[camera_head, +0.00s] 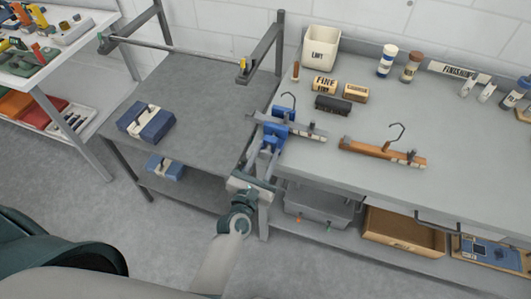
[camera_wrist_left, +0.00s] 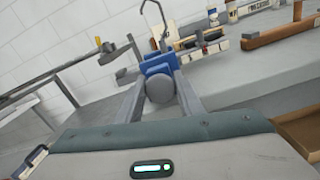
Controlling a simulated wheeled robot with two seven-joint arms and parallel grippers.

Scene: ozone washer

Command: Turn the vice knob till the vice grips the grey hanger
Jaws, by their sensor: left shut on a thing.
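The blue vice (camera_head: 277,131) is mounted at the left edge of the grey workbench; it also shows in the left wrist view (camera_wrist_left: 158,66). The grey hanger (camera_head: 306,130) lies across the top of the vice with its hook up; the hook shows in the left wrist view (camera_wrist_left: 155,20). Whether the jaws touch the hanger I cannot tell. The round grey vice knob (camera_wrist_left: 160,88) faces my wrist camera. My left gripper (camera_head: 262,166) is shut on the knob, one finger on each side. My right gripper is not in view.
A wooden hanger (camera_head: 383,152) lies on the workbench to the right. Small blocks (camera_head: 334,105), a white bin (camera_head: 320,47) and bottles (camera_head: 388,60) stand behind. A lower grey table (camera_head: 200,90) with a blue-and-white block (camera_head: 146,122) is at left.

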